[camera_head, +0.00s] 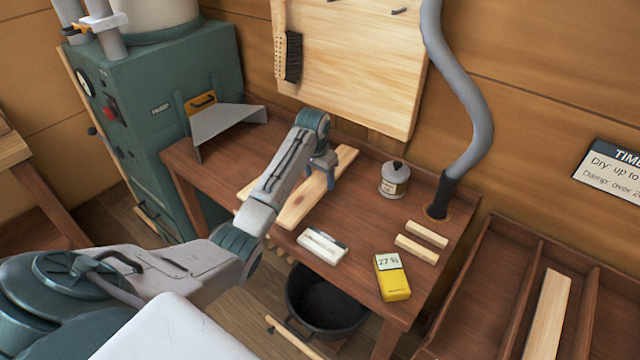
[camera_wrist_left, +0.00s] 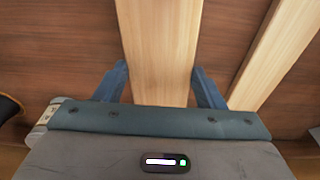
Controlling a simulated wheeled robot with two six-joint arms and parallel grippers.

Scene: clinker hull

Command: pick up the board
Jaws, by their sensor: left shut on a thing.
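The board (camera_head: 302,204) is a long pale wooden plank on the brown bench, partly hidden by my left arm. My left gripper (camera_head: 322,172) points down at it and is shut on it. In the left wrist view the board (camera_wrist_left: 160,50) runs between the two blue fingers, one along each edge. I cannot tell whether it is clear of the bench top. A second pale plank (camera_wrist_left: 283,55) lies beside it, apart from the fingers. My right gripper is not in view.
On the bench (camera_head: 375,225) stand a lidded tin (camera_head: 395,180), a white block (camera_head: 322,246), a yellow meter (camera_head: 393,278) and two short wood strips (camera_head: 417,248). A grey hose (camera_head: 470,110) drops to the bench. A black bucket (camera_head: 325,305) stands below. A divided tray (camera_head: 490,290) is at right.

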